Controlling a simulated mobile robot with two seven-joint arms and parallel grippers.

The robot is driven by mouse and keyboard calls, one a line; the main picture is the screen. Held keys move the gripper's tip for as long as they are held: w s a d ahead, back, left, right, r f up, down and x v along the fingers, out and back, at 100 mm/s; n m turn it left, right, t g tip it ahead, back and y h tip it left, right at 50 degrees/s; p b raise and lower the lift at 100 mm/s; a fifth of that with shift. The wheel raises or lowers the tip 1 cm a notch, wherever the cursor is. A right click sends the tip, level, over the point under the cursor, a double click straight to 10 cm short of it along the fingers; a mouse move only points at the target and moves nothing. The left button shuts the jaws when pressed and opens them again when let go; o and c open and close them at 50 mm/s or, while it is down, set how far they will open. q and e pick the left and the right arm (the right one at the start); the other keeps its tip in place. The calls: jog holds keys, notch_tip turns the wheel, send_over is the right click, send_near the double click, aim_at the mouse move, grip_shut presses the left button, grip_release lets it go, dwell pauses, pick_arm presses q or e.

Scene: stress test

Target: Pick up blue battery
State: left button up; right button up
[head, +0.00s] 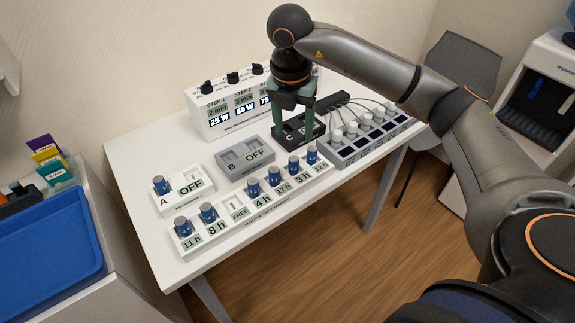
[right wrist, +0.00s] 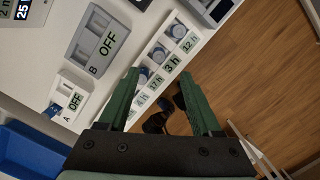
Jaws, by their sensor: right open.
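Several blue batteries with grey tops stand upright in a white labelled rack (head: 232,231) along the table's front. They include the 11 h battery (head: 184,229), 8 h battery (head: 208,214), 4 h battery (head: 253,187), 17 h battery (head: 274,176), 3 h battery (head: 294,166) and 12 h battery (head: 312,155). The FREE slot is empty. Another blue battery (head: 161,186) stands in white device A (head: 187,200), marked OFF. My right gripper (head: 293,133) is open, pointing down over black device C, which it partly hides. In the right wrist view its green fingers (right wrist: 158,78) hold nothing. My left gripper is out of view.
Grey device B (head: 232,164), marked OFF, has empty slots. A white box with knobs (head: 213,122) stands behind. A grey charger (head: 350,154) with several white-topped items is at the right. A blue tray (head: 45,245) is on another surface, left.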

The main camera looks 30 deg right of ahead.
aim_at(294, 159)
jog(key=f, duration=1)
jog(key=shift+w+d+f, duration=0.35)
jog(key=shift+c, duration=0.4)
grip_shut()
